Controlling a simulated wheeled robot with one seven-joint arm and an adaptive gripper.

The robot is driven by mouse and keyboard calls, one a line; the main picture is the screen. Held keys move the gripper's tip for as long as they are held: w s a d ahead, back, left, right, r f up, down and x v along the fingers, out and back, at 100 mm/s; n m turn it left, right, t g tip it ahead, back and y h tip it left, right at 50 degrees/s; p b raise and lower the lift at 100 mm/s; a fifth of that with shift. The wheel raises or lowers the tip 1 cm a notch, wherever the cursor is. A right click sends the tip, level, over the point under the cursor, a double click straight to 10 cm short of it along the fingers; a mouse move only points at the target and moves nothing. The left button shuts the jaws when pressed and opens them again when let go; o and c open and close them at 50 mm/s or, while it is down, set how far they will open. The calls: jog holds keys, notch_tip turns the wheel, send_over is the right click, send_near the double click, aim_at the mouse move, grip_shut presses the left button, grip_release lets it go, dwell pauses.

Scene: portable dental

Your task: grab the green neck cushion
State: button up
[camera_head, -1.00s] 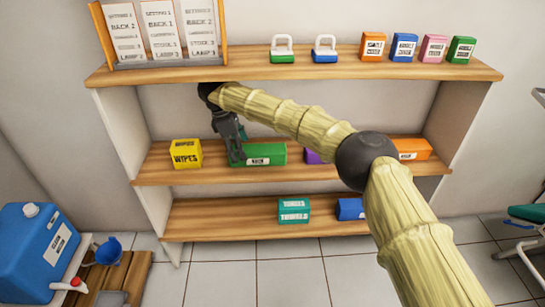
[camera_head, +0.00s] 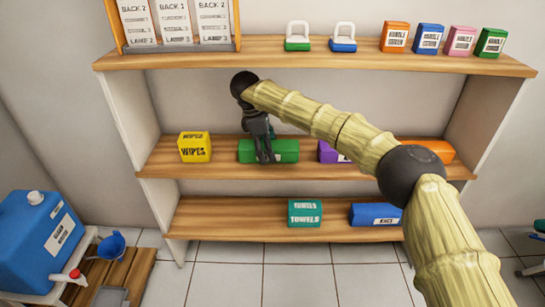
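A green block-shaped cushion (camera_head: 284,150) lies on the middle shelf (camera_head: 215,172), between the yellow wipes box and a purple block. Its label is hidden behind my gripper. My gripper (camera_head: 266,158) is dark and points down at the green cushion, with its fingers over the cushion's middle front. A small part of the gripper shows behind the cushion's top edge. I cannot tell whether the fingers touch the cushion or are closed on it.
The yellow wipes box (camera_head: 194,147) stands to the left. A purple block (camera_head: 328,152) and an orange block (camera_head: 440,150) are to the right, partly behind my arm. The top shelf (camera_head: 270,58) overhangs. Towels (camera_head: 305,214) and a blue knee block (camera_head: 375,214) sit below.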

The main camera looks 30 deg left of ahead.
jog(key=shift+f, duration=0.15)
jog(key=c, duration=1.2)
jog(key=shift+o, duration=0.2)
